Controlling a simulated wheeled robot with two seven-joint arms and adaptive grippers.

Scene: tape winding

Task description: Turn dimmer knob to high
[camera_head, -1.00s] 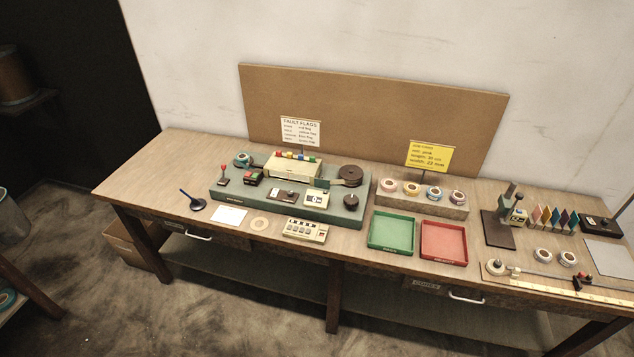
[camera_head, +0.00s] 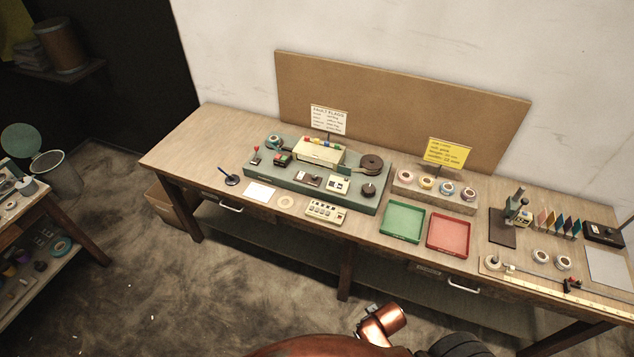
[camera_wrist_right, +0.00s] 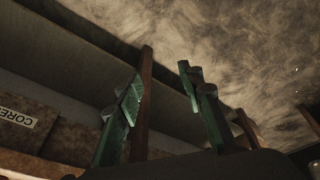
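A dark round knob (camera_head: 369,189) sits at the front right of the grey-green machine base (camera_head: 285,183) on the workbench in the head view. A dark box (camera_head: 604,234) stands at the bench's right end. No label shows which control is the dimmer, and no setting can be read. My right gripper (camera_wrist_right: 163,82) shows in the right wrist view with its two green fingers apart and nothing between them. It is below bench-top level, facing the bench's underside and the floor, away from the controls. My left gripper is not in view.
A green tray (camera_head: 403,222) and a red tray (camera_head: 450,234) stand near the bench's front edge. A tape rack (camera_head: 430,193) is behind them. A cluttered shelf unit (camera_head: 45,225) and a bin (camera_head: 62,177) stand at left. The floor before the bench is open.

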